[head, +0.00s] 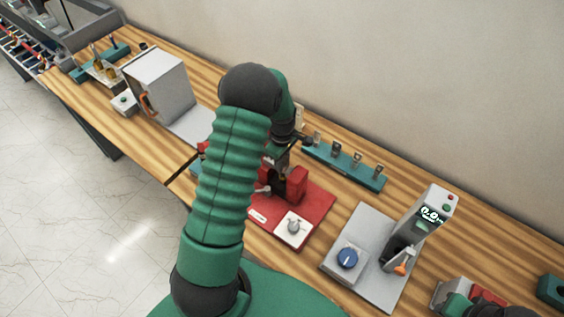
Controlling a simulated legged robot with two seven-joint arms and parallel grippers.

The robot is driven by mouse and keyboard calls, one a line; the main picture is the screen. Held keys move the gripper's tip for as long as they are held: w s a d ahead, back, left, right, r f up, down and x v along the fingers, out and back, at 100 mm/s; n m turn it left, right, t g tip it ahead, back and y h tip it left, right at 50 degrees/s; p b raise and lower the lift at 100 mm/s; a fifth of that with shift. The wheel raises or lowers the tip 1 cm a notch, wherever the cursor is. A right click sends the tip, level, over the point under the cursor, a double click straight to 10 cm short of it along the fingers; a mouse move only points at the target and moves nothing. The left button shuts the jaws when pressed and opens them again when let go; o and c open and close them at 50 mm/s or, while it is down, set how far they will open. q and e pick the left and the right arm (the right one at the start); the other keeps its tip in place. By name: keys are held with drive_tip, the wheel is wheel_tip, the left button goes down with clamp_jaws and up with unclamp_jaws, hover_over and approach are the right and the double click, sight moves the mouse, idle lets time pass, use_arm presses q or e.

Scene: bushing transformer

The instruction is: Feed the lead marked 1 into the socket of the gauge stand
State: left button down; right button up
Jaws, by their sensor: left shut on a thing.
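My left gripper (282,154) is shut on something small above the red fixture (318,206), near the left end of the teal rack. My arm hides much of it, and I cannot make out a number on it. What looks like the gauge stand (428,218) is a grey upright with a lit display, on a grey base plate at the right. Its socket cannot be made out. My right gripper is only partly in view at the bottom right corner, and its fingers cannot be made out.
The teal rack (364,176) holds several small metal pieces along the wall side. A blue knob (347,257) sits on the grey plate. A grey cabinet (163,82) stands at the left. A teal block (551,288) lies at the right edge. Bare wood lies between rack and stand.

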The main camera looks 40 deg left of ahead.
use_arm(q)
drive_tip(key=shift+r+p, duration=0.6)
drive_tip(key=shift+r, duration=0.1)
wheel_tip(320, 180, up, 6)
drive_tip(key=p, duration=0.4)
drive_tip(key=shift+f, duration=0.1)
